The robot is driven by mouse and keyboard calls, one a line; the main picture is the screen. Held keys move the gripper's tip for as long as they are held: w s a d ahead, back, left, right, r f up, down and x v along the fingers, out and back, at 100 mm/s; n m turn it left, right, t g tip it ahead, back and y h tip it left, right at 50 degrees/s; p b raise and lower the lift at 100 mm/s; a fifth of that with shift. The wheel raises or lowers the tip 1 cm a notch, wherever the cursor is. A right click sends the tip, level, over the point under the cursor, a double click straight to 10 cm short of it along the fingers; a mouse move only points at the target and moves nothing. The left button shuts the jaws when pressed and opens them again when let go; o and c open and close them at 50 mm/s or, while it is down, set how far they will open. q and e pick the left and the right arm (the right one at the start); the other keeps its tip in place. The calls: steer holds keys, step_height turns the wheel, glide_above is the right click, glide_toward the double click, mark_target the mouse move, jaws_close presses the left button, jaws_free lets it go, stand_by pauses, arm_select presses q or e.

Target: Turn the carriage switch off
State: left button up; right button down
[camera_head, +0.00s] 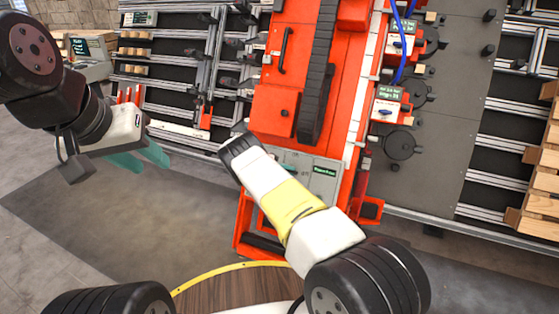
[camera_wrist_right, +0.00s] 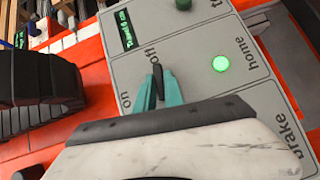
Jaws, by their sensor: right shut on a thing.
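The grey control panel (camera_wrist_right: 125,72) fills much of the right wrist view, with "on", "off", "home" and "brake" labels. The carriage switch (camera_wrist_right: 157,78) is a small dark lever beside the "on" and "off" labels. My right gripper (camera_wrist_right: 160,88) has its teal fingers shut on this lever, hiding its lower part. I cannot tell which setting the lever is at. In the head view the panel (camera_head: 329,186) is partly covered by my right arm, and little of the right gripper shows. My left gripper (camera_head: 143,158) is open and empty, over the floor at left.
A green light (camera_wrist_right: 221,64) glows by "home", and a dark green knob (camera_wrist_right: 183,4) sits at the top edge. The orange machine (camera_head: 272,112) carries a black cable chain (camera_head: 320,75). Floor at left is clear.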

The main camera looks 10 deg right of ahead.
steer(key=shift+f+n+t+h, duration=0.1)
steer(key=shift+n+t+h, duration=0.25)
steer(key=shift+n, duration=0.35)
steer(key=c, duration=1.4)
jaws_free()
steer(key=shift+c, duration=0.2)
steer(key=v, duration=0.8)
steer(key=shift+f, duration=0.2)
